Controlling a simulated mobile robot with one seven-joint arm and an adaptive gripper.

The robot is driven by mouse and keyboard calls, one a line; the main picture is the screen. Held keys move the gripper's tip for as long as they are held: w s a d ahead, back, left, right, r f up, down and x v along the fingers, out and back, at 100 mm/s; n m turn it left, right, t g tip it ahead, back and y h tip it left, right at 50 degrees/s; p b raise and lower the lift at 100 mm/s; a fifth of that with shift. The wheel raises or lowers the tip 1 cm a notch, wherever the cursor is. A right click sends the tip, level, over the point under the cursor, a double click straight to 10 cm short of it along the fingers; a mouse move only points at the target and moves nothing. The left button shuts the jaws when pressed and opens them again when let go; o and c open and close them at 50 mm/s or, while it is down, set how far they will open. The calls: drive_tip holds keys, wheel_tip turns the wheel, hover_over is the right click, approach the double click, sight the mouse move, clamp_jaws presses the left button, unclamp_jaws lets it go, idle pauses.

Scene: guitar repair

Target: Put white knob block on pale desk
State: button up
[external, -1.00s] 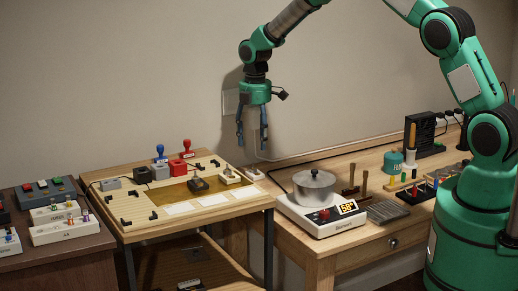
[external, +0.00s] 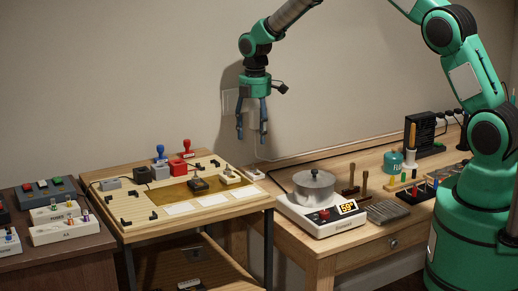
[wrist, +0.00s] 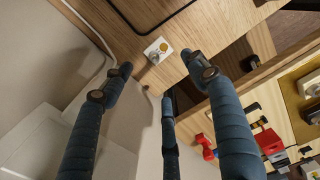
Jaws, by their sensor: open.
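A small white block (external: 254,174) with a round metal knob and a yellow disc on top sits at the left back end of the right-hand wooden desk (external: 290,252). In the wrist view the white block (wrist: 158,50) lies on bare wood, just beyond and between my fingertips. My gripper (external: 252,137) hangs in the air above it, fingers pointing down, open and empty. Its blue fingers (wrist: 160,75) are spread apart and touch nothing. Which surface counts as the pale desk is not certain; the left table has a pale top board (external: 135,228).
The left table holds a cream block (external: 229,178), a red block (external: 178,168) and red and blue stamp-like pieces. A scale (external: 325,219) with a metal pot stands on the right desk. A dark cable runs along that desk's back. The wall is close behind my gripper.

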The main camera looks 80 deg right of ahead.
drive_tip(key=s+a+r+m+t, duration=0.1)
drive_tip(key=s+a+r, duration=0.3)
drive_tip(key=a+r, duration=0.5)
drive_tip(key=s+a+r+m+t, duration=0.15)
drive_tip(key=s+a+r, duration=0.4)
drive_tip(key=r, duration=0.55)
drive_tip(key=s+a+r+m, duration=0.2)
drive_tip(key=s+a+r, duration=0.2)
drive_tip(key=a+r, duration=0.5)
drive_tip(key=s+a+r+m+t, duration=0.1)
drive_tip(key=s+a+r, duration=0.3)
drive_tip(key=s, duration=0.3)
drive_tip(key=s+a+r+m+t, duration=0.1)
drive_tip(key=s+a+r, duration=0.2)
drive_tip(key=s+a, duration=0.3)
drive_tip(key=s+a+f+m+t, duration=0.1)
drive_tip(key=s+a, duration=0.3)
drive_tip(key=s, duration=1.1)
drive_tip(key=shift+s+m, duration=0.25)
drive_tip(key=shift+m, duration=0.6)
